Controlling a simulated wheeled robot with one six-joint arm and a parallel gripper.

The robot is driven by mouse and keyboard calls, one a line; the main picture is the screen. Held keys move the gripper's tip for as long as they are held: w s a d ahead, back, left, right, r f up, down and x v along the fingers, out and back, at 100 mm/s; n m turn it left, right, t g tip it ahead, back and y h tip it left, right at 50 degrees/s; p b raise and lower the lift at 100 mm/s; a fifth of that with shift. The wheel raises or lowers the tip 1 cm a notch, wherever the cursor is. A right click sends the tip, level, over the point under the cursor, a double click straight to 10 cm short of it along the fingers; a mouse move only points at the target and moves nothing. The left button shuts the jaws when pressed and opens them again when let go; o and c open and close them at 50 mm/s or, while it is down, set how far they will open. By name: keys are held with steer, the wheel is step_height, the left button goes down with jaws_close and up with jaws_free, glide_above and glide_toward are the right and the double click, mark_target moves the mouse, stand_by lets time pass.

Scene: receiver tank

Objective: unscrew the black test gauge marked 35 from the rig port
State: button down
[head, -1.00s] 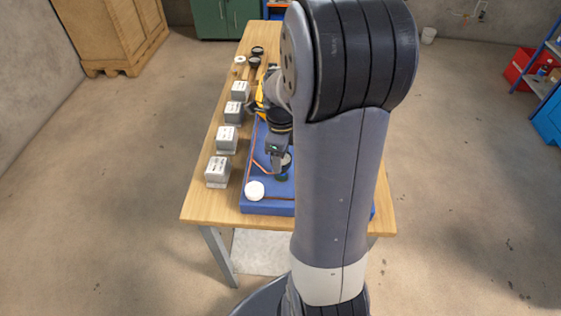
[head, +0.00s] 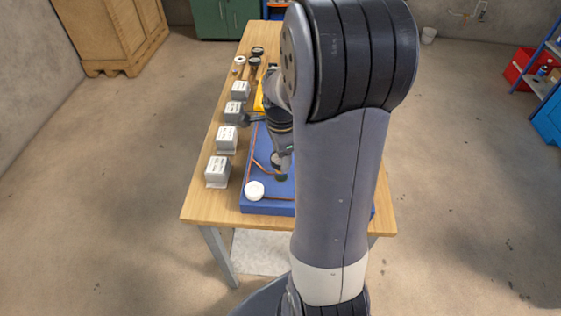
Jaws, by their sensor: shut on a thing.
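My gripper (head: 281,164) is over the blue rig board (head: 266,207), its fingers pointing down at a dark green fitting. It is shut on a small dark round thing (head: 276,158), which looks like the black gauge. It sits right above the fitting (head: 281,177), which looks like the rig port. The marking 35 cannot be read, and I cannot tell whether the gauge is still threaded on the port. My forearm hides the right part of the board. A white round gauge or cap (head: 254,190) is at the board's front left corner.
Several grey blocks with labels, such as the nearest one (head: 217,171), stand along the left of the wooden table (head: 205,208). Black and white round parts (head: 254,62) lie at the far end. A yellow thing (head: 259,97) is partly hidden behind my wrist.

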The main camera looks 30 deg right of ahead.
steer(key=shift+r+p, duration=2.6)
steer(key=shift+r, duration=0.5)
steer(key=shift+f, duration=0.1)
